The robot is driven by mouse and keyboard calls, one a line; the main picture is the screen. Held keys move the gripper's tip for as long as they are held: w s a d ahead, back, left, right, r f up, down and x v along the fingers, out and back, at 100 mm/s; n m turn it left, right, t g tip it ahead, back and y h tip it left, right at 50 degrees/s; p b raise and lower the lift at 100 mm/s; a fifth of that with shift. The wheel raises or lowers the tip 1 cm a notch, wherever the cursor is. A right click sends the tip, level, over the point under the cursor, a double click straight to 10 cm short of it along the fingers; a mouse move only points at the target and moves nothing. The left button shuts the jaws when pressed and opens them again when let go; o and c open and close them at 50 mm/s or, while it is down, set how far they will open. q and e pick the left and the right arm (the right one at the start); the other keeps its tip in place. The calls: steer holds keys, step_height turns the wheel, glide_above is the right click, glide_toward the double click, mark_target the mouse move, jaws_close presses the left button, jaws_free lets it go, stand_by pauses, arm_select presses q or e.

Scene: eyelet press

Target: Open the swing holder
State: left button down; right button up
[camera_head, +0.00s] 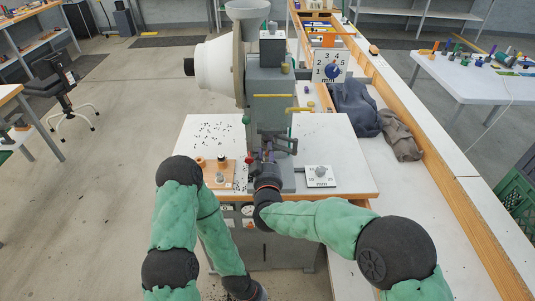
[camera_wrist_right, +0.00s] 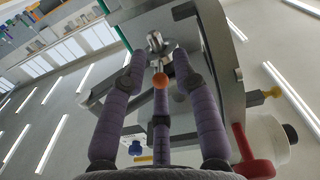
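The eyelet press (camera_head: 268,85) stands in the middle of the head view. The swing holder seems to be the dark bracket (camera_head: 285,142) low on its front; its exact outline is hard to tell. My right gripper (camera_head: 268,155) is at the press front, just below and left of that bracket. In the right wrist view its purple fingers (camera_wrist_right: 160,75) are spread apart.
The white press table (camera_head: 335,150) carries scattered dark eyelets on its left, an orange-brown block (camera_head: 215,172) and a white plate with a knob (camera_head: 320,176). A red handle (camera_wrist_right: 253,155) is close by in the wrist view. Dark cloths (camera_head: 355,108) lie to the right.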

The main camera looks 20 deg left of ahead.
jaws_close()
